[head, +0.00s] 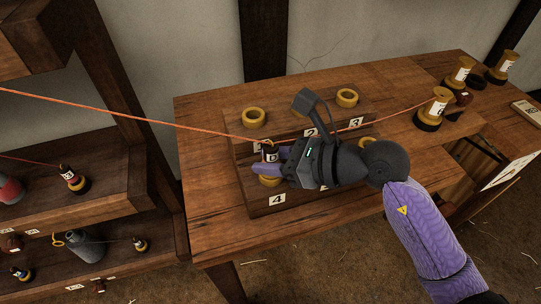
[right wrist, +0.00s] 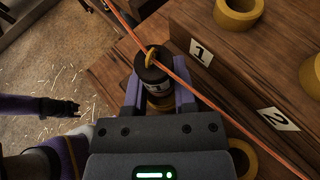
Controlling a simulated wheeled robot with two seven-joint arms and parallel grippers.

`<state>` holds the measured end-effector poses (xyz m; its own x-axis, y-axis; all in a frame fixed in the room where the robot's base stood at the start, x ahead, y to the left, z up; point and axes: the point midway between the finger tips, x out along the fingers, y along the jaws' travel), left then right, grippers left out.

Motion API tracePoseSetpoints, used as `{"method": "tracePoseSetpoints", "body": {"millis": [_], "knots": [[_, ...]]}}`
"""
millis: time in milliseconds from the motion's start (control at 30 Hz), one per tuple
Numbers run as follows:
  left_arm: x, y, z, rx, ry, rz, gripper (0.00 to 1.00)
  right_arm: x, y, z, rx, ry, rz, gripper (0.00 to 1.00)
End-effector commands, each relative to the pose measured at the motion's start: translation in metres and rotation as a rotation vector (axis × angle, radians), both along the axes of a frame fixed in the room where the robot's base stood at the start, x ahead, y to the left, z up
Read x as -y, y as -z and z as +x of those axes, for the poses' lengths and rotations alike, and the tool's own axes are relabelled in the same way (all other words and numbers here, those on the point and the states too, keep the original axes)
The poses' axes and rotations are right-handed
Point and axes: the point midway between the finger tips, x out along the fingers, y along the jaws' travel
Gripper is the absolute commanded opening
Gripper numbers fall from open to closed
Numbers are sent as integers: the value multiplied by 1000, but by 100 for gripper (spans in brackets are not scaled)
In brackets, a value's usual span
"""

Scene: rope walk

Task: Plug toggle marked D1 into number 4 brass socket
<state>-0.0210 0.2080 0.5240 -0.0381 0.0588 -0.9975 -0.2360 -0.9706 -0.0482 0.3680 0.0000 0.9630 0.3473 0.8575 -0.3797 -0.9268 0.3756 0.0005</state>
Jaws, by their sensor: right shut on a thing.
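My right gripper (head: 268,163) is shut on a dark toggle (head: 271,153) with a white label; a D shows in the head view. In the right wrist view the toggle (right wrist: 154,78) is upright between the fingers, with a brass eye on top and a 1 on its label. The number 4 brass socket (head: 269,181) is directly below it, behind the 4 plate (head: 277,200) and partly hidden. I cannot tell whether the toggle's foot touches the socket. My left gripper (right wrist: 70,107) shows small in the right wrist view, its jaws unclear.
An orange cord (head: 150,115) crosses above the stepped socket block (head: 240,165). Open brass sockets (head: 254,117) (head: 347,97) stand on the upper step. Several spools (head: 438,105) stand at the table's right. A shelf (head: 110,200) with toggles is at left.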

Motion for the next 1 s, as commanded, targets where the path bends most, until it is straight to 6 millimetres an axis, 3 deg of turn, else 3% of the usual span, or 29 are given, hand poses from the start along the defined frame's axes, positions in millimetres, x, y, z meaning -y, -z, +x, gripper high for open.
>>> {"method": "tracePoseSetpoints", "body": {"millis": [100,133,200,600,1000], "knots": [[0,3,2,2,0,0,59,0,3,0,0,0,0,0],[0,3,2,3,0,0,59,0,3,0,0,0,0,36],[0,2,4,5,0,0,59,0,3,0,0,0,0,48],[0,2,6,9,2,0,59,1,2,0,0,1,0,48],[0,-8,0,2,2,-1,59,39,-14,-15,-1,3,-2,48]]}}
